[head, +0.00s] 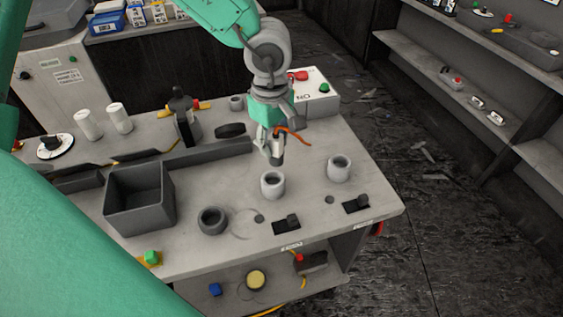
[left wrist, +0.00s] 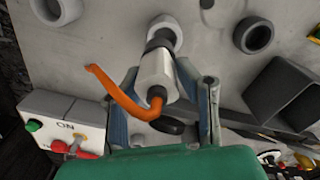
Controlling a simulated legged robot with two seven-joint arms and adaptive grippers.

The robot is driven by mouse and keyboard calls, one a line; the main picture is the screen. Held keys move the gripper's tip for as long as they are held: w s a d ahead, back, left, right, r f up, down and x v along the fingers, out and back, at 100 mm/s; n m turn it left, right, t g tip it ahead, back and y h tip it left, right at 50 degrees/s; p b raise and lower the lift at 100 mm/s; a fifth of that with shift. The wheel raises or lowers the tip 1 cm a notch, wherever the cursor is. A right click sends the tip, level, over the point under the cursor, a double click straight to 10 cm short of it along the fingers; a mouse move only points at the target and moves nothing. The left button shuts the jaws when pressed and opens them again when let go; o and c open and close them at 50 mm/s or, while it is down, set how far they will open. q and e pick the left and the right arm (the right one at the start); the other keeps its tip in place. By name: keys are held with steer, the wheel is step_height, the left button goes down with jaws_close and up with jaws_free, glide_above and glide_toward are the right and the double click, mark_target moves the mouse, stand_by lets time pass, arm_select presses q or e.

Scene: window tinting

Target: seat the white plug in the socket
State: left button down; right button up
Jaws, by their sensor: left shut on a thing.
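The white plug (left wrist: 155,75) with a black collar and an orange cable is between the fingers of my left gripper (left wrist: 166,97) in the left wrist view. In the head view my left gripper (head: 272,150) points down above a light round socket (head: 272,185) near the table's middle, and the orange cable (head: 294,136) sticks out to the right. In the left wrist view the plug's front end lines up with the socket (left wrist: 165,28) and overlaps its rim. I cannot tell whether they touch. My right gripper is not in view.
Another light socket (head: 339,168) stands to the right, and a dark ring (head: 212,220) to the left. An open grey bin (head: 140,200) stands farther left. A control box (head: 315,95) with red and green buttons is behind. Black switches (head: 286,224) lie near the front edge.

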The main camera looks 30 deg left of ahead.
mark_target(273, 170)
arm_select(q)
steer(key=f, duration=0.3)
steer(key=a+f, duration=0.1)
steer(key=f, duration=0.4)
steer(key=shift+s+a+f+b, duration=0.3)
steer(key=shift+f+b, duration=0.05)
steer(key=shift+d+f, duration=0.1)
steer(key=shift+d, duration=0.35)
steer(key=shift+w+d, duration=0.1)
steer(key=shift+d, duration=0.05)
steer(key=c, duration=1.2)
jaws_free()
steer(key=shift+w, duration=0.15)
steer(key=shift+a, duration=0.45)
steer(key=shift+a+r, duration=0.2)
steer(key=shift+r, duration=0.25)
steer(key=r, duration=0.7)
steer(key=r+p, duration=0.1)
steer(key=r, duration=0.2)
steer(key=shift+d+r, duration=0.3)
steer(key=shift+d, duration=0.1)
steer(key=shift+a+r, duration=0.25)
steer(key=shift+a, duration=0.15)
